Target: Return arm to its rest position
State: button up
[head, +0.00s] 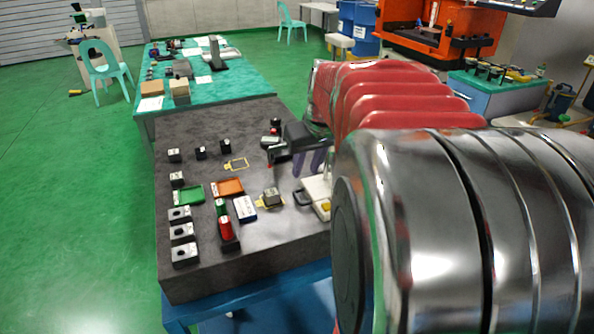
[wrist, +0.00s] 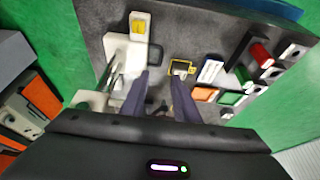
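My gripper (head: 308,163) hangs over the right part of the dark granite table (head: 265,270), with its two purple-grey fingers pointing down. In the wrist view my gripper (wrist: 162,78) has its fingers apart, with nothing seen between them. My red and metal arm covers the right side of the head view and hides part of the table. The fingers look clear of the table items, but their exact height is hard to tell.
A white fixture with a yellow part (head: 325,207) stands near my gripper. Left of it are a yellow-framed block (head: 271,197), a red cylinder (head: 225,228), green (head: 188,194) and orange (head: 229,187) trays and several black-and-white blocks. A green-topped table (head: 240,84) stands behind; green floor lies open to the left.

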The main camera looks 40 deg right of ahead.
jog(key=shift+r, duration=0.1)
dwell(0.7)
jog(key=s+a+f+n, duration=0.1)
jog(key=s+a, duration=0.3)
jog(key=a, duration=0.5)
jog(key=s+a+f+n+y, duration=0.1)
jog(key=s+a, duration=0.3)
jog(key=a, duration=0.5)
jog(key=s+a+f+n+t, duration=0.1)
jog(key=s+a, duration=0.4)
jog(key=a, duration=0.4)
jog(key=shift+a+f+n, duration=0.15)
jog(key=shift+a+n, duration=0.15)
jog(key=shift+a, duration=0.05)
